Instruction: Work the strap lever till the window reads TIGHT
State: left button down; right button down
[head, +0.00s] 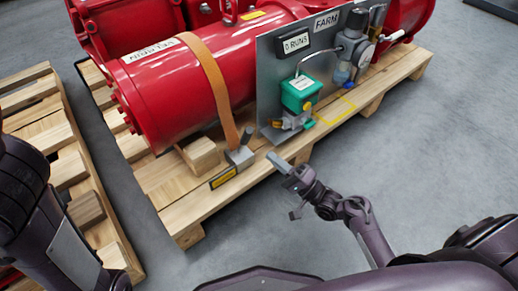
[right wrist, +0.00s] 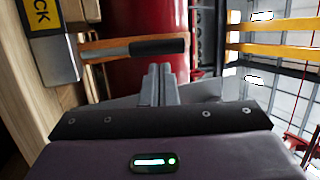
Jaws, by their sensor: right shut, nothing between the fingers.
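The strap lever (head: 246,136) has a black grip and stands up from a metal ratchet (head: 239,157) on the pallet's front edge. An orange strap (head: 215,85) runs from there over the red cylinder. The yellow window (head: 222,177) is too small to read in the head view. In the right wrist view the window (right wrist: 40,14) shows only the letters "CK"; the rest is cut off. My right gripper (head: 275,159) is shut and empty, right of the lever. In the wrist view its fingertips (right wrist: 158,70) point at the lever's black grip (right wrist: 158,47), apparently just short of it.
The red cylinder (head: 175,95) lies on a wooden pallet (head: 205,205). A grey panel (head: 272,95) with a green box (head: 298,92), a counter reading "0 RUNS" and a regulator stands right of the lever. Another pallet (head: 75,170) is at left. The floor in front is clear.

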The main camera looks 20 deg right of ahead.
aim_at(244, 142)
jog(key=b+x, duration=0.2)
jog(key=x, duration=0.4)
